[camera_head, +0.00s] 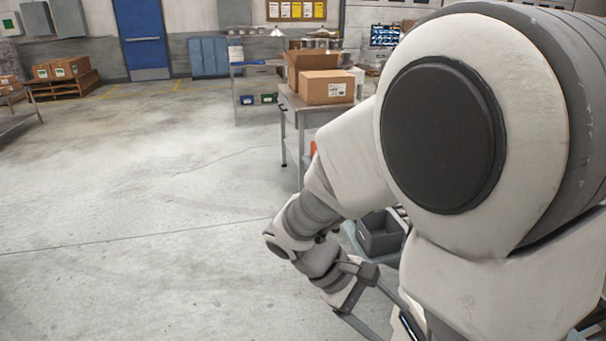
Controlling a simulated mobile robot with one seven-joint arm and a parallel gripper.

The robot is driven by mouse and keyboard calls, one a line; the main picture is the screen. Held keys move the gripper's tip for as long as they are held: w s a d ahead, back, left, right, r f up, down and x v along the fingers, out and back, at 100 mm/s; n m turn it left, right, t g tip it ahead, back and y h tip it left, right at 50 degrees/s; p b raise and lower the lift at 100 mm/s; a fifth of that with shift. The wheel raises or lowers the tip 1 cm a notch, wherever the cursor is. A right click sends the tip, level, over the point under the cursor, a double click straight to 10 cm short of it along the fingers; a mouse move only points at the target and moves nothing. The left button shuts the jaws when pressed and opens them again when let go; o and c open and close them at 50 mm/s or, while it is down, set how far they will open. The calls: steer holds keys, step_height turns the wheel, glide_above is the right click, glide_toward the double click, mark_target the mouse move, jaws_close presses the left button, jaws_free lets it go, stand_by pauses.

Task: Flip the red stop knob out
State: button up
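I cannot make out the red stop knob in the head view. A small orange-red patch (313,149) shows beside the packing table, mostly hidden behind my arm, and I cannot tell what it is. My gripper (368,305) is low in the picture, right of centre, at the end of my bent arm. Its fingertips are not clear against the grey edges around them, so its opening cannot be read. My large upper arm hides most of the right side.
A grey bin (381,238) stands just beyond my gripper. A metal table (291,103) holds cardboard boxes (327,88). A wire shelf (247,106) stands behind it. Boxes on a pallet (65,86) are at the far left. The concrete floor (150,200) on the left is clear.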

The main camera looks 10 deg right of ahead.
steer(key=w+f+n+t+h+b, duration=0.2)
steer(key=w+f+n+t+h, duration=0.3)
steer(key=w+f+n+h, duration=0.6)
steer(key=shift+m+y, duration=0.4)
steer(key=shift+y, duration=0.3)
steer(key=d, duration=0.5)
steer(key=d+f, duration=0.1)
steer(key=d, duration=0.5)
steer(key=s+d, duration=0.1)
steer(key=d, duration=0.4)
steer(key=shift+d+f, duration=0.2)
steer(key=shift+d, duration=0.15)
jaws_close()
